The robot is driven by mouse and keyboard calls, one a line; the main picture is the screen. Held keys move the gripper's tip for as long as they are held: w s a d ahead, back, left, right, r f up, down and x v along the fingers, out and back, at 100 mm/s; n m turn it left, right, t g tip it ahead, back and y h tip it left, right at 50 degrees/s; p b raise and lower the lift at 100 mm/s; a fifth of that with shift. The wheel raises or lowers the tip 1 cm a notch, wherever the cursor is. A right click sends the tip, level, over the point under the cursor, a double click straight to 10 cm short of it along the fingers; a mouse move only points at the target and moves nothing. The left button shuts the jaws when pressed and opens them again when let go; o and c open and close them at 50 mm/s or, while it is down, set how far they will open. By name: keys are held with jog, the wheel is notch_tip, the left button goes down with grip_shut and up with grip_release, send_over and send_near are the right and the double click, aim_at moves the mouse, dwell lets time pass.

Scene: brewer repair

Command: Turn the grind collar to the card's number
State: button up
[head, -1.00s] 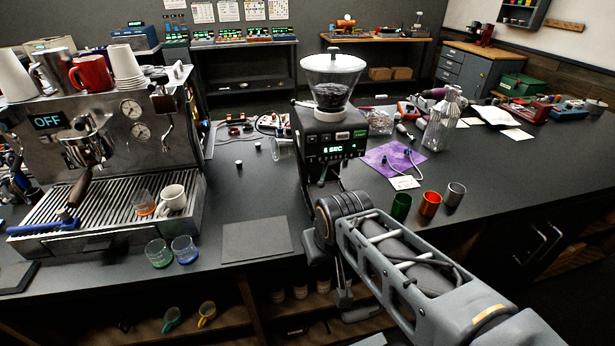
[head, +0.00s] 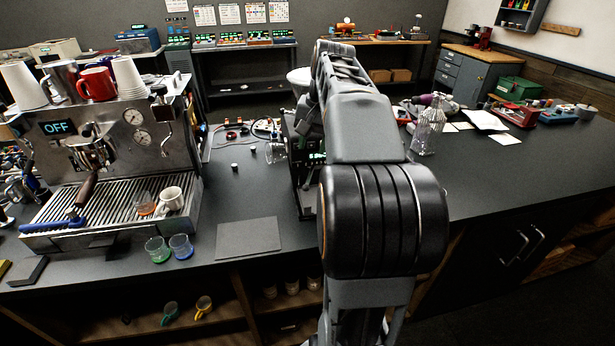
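The grinder (head: 296,172) stands on the counter in the middle of the head view, mostly hidden behind my raised arm. No card with a readable number shows near the grinder. The end of my arm reaches down by the hopper, and my gripper's fingers are hidden there.
An espresso machine (head: 120,140) reading OFF stands at left with cups on top. Two small glasses (head: 181,247) and a dark mat (head: 248,237) lie near the counter's front edge. A clear bottle (head: 428,130) stands right of my arm.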

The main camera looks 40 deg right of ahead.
aim_at(306, 184)
jog(key=shift+m, duration=0.3)
jog(key=f, duration=0.4)
jog(key=w+f, duration=0.1)
jog(key=f, duration=0.3)
jog(key=w+f, duration=0.1)
jog(key=f, duration=0.3)
jog(key=shift+a+f, duration=0.1)
jog(key=shift+f, duration=0.2)
grip_shut()
